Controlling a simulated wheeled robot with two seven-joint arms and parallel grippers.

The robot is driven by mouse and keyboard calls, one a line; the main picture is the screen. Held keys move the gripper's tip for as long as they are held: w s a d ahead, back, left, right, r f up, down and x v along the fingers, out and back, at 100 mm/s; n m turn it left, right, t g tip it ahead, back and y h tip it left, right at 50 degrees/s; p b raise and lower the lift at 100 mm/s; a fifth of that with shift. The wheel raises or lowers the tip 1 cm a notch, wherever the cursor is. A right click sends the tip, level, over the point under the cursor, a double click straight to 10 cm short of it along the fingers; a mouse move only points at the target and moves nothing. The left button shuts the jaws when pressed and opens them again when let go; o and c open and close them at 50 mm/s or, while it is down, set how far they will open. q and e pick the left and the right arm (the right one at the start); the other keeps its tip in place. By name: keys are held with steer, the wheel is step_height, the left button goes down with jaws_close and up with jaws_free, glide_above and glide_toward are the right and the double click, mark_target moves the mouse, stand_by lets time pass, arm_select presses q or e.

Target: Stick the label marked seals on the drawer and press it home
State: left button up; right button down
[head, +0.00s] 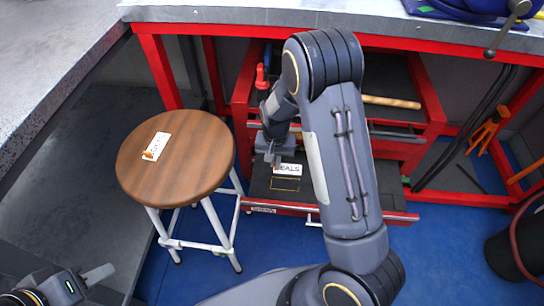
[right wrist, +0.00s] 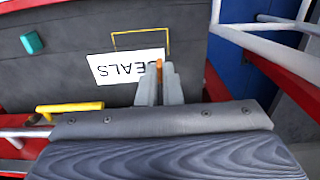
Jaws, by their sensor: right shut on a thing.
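The white label marked seals (head: 287,169) is over the dark floor of the open drawer (head: 330,196). It also shows in the right wrist view (right wrist: 118,67), beside and slightly overlapping a yellow outline (right wrist: 140,33). My right gripper (head: 274,158) is shut on the label's orange tab (right wrist: 159,70), with its fingers at one end of the label. I cannot tell whether the label touches the surface or hovers. My left gripper (head: 98,274) is low at the left, away from the drawer; its jaw opening is unclear.
A round wooden stool (head: 180,172) stands left of the drawer with another white label (head: 156,146) with an orange tab on it. A teal block (right wrist: 32,42) and a yellow bar (right wrist: 70,108) show in the right wrist view. Red cabinet framing surrounds the drawer.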

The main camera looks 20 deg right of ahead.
steer(key=shift+w+f, duration=0.15)
steer(key=shift+w, duration=0.25)
arm_select(q)
steer(key=shift+w, duration=0.35)
